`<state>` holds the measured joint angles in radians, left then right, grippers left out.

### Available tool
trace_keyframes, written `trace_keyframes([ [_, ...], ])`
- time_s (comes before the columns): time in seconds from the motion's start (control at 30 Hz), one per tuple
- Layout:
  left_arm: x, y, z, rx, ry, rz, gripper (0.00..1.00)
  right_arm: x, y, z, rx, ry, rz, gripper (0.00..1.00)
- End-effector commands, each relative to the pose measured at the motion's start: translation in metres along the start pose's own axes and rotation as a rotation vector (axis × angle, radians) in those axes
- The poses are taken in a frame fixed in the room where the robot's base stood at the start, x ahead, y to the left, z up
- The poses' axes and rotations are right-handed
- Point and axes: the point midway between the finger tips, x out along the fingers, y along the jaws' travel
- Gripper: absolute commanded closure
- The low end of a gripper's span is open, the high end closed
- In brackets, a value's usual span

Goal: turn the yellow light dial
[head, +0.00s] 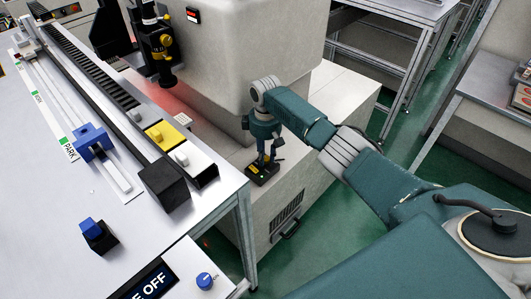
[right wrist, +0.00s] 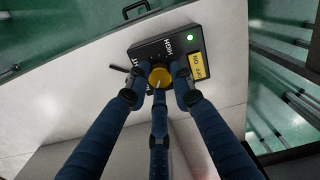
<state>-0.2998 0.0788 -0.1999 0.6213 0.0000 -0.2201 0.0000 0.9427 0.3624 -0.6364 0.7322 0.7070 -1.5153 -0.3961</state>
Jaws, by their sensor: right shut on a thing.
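The yellow light dial (right wrist: 160,78) sits on a black control box (right wrist: 145,50) in the right wrist view. The box has white lettering, a yellow label (right wrist: 198,65) and a lit green lamp (right wrist: 191,42). My right gripper (right wrist: 159,84) is shut around the dial, with its blue fingers on several sides of it. A pale pointer mark shows on the dial top. In the head view my right gripper (head: 263,150) points down onto the black box (head: 262,174), and the dial is mostly hidden there. My left gripper is not in view.
The black box stands on a pale machine ledge (head: 327,100). A metal table at left holds a rail, a blue slider (head: 94,140), a yellow block (head: 164,134) and a black cube (head: 164,185). A camera-like device (head: 160,45) hangs over a red glow.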

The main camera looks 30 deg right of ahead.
Motion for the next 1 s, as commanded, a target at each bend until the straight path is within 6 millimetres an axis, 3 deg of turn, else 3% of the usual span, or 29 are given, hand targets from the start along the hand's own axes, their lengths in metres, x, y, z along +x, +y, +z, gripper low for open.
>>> trace_keyframes([
  [0.4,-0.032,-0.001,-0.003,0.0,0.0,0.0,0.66,-0.004,-0.001,-0.001,0.385,0.001,-0.002,1.0],
  [1.0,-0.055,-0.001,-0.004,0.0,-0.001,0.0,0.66,-0.003,0.0,-0.001,0.956,0.001,-0.001,1.0],
])
